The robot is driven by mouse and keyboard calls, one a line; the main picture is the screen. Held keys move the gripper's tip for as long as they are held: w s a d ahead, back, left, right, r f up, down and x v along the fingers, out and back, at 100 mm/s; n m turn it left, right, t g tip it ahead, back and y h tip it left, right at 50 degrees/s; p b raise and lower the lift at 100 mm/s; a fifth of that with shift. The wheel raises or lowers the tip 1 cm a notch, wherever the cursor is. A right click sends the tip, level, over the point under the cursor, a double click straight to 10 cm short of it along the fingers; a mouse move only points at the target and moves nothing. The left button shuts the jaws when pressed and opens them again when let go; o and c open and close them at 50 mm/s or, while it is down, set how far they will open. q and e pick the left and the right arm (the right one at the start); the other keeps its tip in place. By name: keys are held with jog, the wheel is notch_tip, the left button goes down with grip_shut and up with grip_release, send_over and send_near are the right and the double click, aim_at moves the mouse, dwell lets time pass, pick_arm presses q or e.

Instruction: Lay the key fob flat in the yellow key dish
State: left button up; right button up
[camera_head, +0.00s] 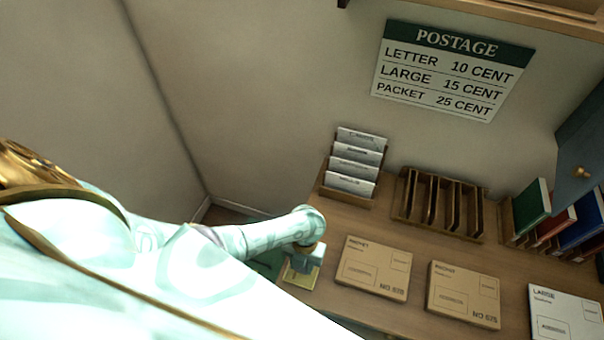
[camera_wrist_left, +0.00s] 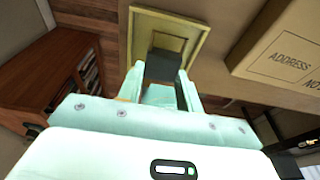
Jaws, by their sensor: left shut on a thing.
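The yellow key dish (camera_head: 304,282) sits at the left end of the wooden desk, partly covered by my left gripper (camera_head: 306,258). It is a shallow square tray, and its rim shows at the top of the left wrist view (camera_wrist_left: 138,38). My left gripper is shut on the key fob (camera_wrist_left: 163,66), a dark grey block between the fingertips. In the left wrist view the fob overlaps the near part of the dish. I cannot tell whether the fob touches the dish floor. My right gripper is out of view.
Brown packets (camera_head: 374,268) and (camera_head: 463,294) lie right of the dish; one packet also shows in the left wrist view (camera_wrist_left: 285,45). A letter rack (camera_head: 348,188) and an empty slotted rack (camera_head: 437,207) stand behind. Books (camera_head: 533,206) stand at right.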

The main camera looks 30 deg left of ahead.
pick_arm(q)
jog(key=o, duration=1)
jog(key=shift+o, duration=0.2)
jog(key=w+r+p, duration=0.3)
jog(key=r+p, duration=0.3)
jog(key=r, duration=1)
jog(key=shift+a, duration=0.4)
